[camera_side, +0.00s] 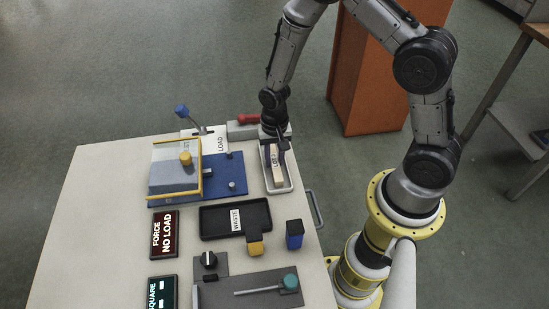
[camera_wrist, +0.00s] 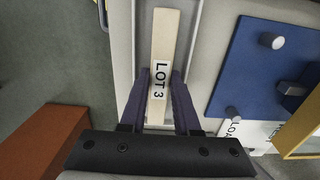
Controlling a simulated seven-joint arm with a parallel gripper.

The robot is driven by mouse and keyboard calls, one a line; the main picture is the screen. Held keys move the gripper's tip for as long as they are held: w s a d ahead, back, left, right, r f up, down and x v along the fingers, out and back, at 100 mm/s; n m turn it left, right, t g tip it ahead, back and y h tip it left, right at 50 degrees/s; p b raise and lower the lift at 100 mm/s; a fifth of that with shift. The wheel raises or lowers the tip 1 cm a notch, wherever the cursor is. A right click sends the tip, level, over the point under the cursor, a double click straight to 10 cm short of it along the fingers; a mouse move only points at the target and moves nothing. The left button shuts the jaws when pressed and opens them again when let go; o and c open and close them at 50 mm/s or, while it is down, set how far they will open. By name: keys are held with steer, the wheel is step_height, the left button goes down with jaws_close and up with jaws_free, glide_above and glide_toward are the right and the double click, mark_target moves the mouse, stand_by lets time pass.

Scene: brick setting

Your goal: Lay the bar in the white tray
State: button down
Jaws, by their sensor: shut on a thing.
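The bar is pale and wooden-looking with a "LOT 3" label; it shows in the wrist view (camera_wrist: 166,40) and in the side view (camera_side: 279,178). The white tray (camera_side: 290,187) is a narrow tray near the table's right edge, and its rim also shows in the wrist view (camera_wrist: 195,45). My gripper (camera_wrist: 160,90) is shut on the bar near its labelled part, with a dark finger on each side. The bar lies lengthwise along the tray, within its outline. I cannot tell whether the bar touches the tray floor. In the side view my gripper (camera_side: 277,146) partly hides the tray's far end.
Left of the tray is a blue plate (camera_side: 232,168) with pegs and a yellow-framed fixture (camera_side: 175,168).

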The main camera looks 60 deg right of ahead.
steer(key=shift+f, duration=0.15)
steer(key=c, duration=0.9)
jaws_free()
step_height(320, 180, up, 13)
step_height(320, 180, up, 13)
steer(key=n+t, duration=0.3)
steer(key=n, duration=0.1)
glide_above(275, 160)
steer(key=s, duration=0.8)
steer(key=s+r+n+t, duration=0.1)
steer(key=s, duration=0.2)
steer(key=s+r+n, duration=0.2)
steer(key=s, duration=0.2)
steer(key=s+r+n+t, duration=0.1)
steer(key=s+r+n, duration=0.1)
steer(key=s, duration=0.1)
steer(key=shift+s+t, duration=0.25)
steer(key=shift+t, duration=0.05)
